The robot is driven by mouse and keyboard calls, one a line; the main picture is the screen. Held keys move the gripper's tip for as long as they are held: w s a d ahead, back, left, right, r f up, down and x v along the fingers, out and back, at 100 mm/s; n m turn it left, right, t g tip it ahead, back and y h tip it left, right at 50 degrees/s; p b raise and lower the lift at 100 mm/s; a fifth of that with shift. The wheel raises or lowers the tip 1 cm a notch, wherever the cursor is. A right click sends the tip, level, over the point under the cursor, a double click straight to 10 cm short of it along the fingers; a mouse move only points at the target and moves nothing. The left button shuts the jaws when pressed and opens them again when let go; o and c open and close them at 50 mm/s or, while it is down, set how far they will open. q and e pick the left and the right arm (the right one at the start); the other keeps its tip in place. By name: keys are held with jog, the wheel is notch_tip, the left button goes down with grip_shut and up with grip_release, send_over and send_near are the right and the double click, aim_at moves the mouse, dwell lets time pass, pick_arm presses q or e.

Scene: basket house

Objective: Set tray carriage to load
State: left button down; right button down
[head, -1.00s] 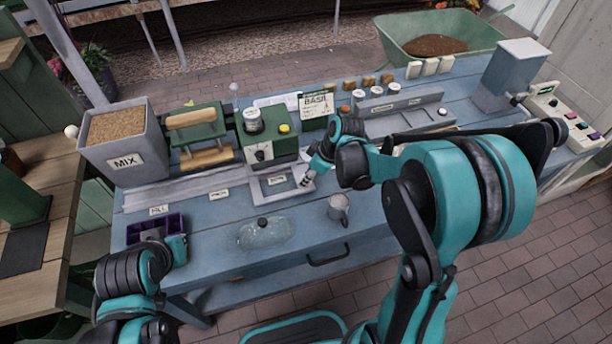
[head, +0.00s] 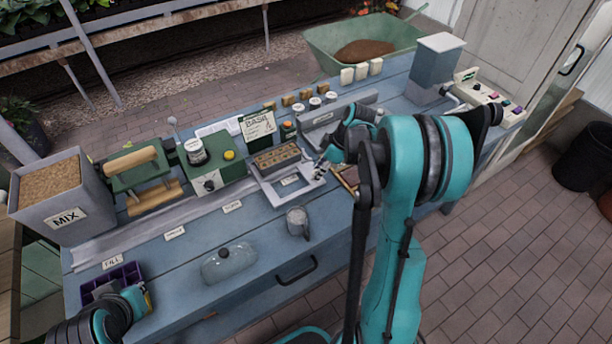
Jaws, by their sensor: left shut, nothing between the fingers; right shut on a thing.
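The tray carriage (head: 256,178) is a light grey frame on the rail along the bench, to the right of the green machine (head: 215,172). A brown tray with rows of holes (head: 265,163) sits on it. A small label (head: 290,180) shows through the carriage's front opening; its text is too small to read. My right gripper (head: 321,171) is shut on the carriage's right front part; the exact grip is partly hidden. My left gripper (head: 142,297) is shut and empty beside the purple compartment box (head: 112,278) at the bench's left front.
A glass cover (head: 229,262) and a metal mug (head: 297,222) stand on the bench front. A grey slotted holder (head: 335,122) stands behind my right gripper.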

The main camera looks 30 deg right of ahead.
jog(key=shift+d, duration=0.55)
jog(key=c, duration=1.2)
grip_release()
jog(key=shift+d, duration=0.15)
jog(key=shift+r, duration=0.2)
jog(key=v, duration=1.1)
jog(key=shift+d+r, duration=0.15)
jog(key=shift+r, duration=0.1)
jog(key=shift+s, duration=0.15)
